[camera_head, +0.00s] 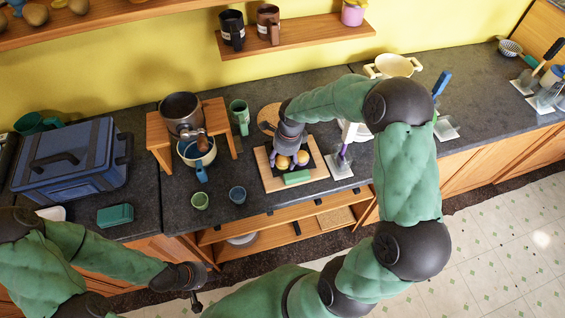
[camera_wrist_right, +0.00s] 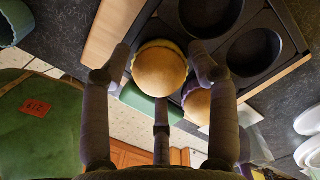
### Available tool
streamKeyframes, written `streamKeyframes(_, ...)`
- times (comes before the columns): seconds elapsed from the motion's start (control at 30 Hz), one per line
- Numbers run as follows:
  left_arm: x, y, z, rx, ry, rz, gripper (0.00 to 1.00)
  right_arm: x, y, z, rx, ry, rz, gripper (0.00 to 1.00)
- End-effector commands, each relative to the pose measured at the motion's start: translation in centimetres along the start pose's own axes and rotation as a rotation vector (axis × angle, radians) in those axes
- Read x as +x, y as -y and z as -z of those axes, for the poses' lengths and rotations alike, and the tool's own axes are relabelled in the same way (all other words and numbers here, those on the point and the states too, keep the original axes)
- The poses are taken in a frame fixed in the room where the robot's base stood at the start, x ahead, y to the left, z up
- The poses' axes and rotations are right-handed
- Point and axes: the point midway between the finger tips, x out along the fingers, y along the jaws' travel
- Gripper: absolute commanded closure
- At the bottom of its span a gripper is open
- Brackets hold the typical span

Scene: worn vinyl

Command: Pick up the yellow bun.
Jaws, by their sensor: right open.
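Two golden-brown buns sit side by side at a dark tray with round wells (camera_head: 313,160) on a wooden board. One bun (camera_wrist_right: 160,69) shows a yellowish rim and lies between the spread fingers of my right gripper (camera_wrist_right: 160,75). The other bun (camera_wrist_right: 198,106) is just beside it, partly hidden by a finger. In the head view, my right gripper (camera_head: 290,154) is open and low over the tray, with the buns at its fingers; whether the fingers touch the bun is unclear. My left gripper (camera_head: 196,300) is at the lower left, away from the counter top; its jaws are unclear.
A green block (camera_head: 297,177) lies at the board's front edge. A wooden stand (camera_head: 160,140) with pots is to the left, near a green mug (camera_head: 239,116) and two small cups.

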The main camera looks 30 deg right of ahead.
Motion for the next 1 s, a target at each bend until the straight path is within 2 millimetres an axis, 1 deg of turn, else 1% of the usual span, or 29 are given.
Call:
streamKeyframes(0.07, 0.1, 0.0, 0.0, 0.0, 0.0, 0.0, 0.6, 0.4, 0.0, 0.0, 0.0, 0.0, 0.001, 0.4)
streamKeyframes(0.23, 0.0, 0.0, 0.0, 0.0, 0.0, 0.0, 0.6, 0.5, 0.0, 0.0, 0.0, 0.0, 0.0, 0.4)
streamKeyframes(0.27, 0.0, 0.0, 0.0, 0.0, 0.0, 0.0, 0.6, 0.5, 0.0, 0.0, 0.0, 0.0, 0.0, 0.44)
streamKeyframes(0.3, 0.0, 0.0, 0.0, 0.0, 0.0, 0.0, 0.6, 0.5, -0.1, 0.0, 0.0, 0.0, -0.001, 0.55)
streamKeyframes(0.37, 0.0, 0.0, 0.0, 0.0, 0.0, 0.0, 0.6, 0.5, -0.1, 0.0, 0.0, 0.0, -0.001, 0.72)
streamKeyframes(0.4, 0.0, 0.0, 0.0, 0.0, 0.0, 0.0, 0.6, 0.5, -0.1, 0.0, 0.0, 0.0, -0.001, 0.83)
streamKeyframes(0.8, 0.1, 0.0, 0.0, 0.0, 0.0, 0.0, 0.6, 0.6, -0.2, 0.0, -0.001, 0.0, -0.004, 0.84)
streamKeyframes(0.93, 0.0, 0.0, 0.0, 0.0, 0.0, 0.0, 0.6, -0.1, -0.2, -0.1, -0.001, 0.0, -0.004, 0.84)
streamKeyframes(1.0, -0.1, 0.0, 0.0, 0.0, 0.0, 0.0, 0.6, -0.8, -0.1, -0.2, -0.001, 0.001, -0.002, 0.84)
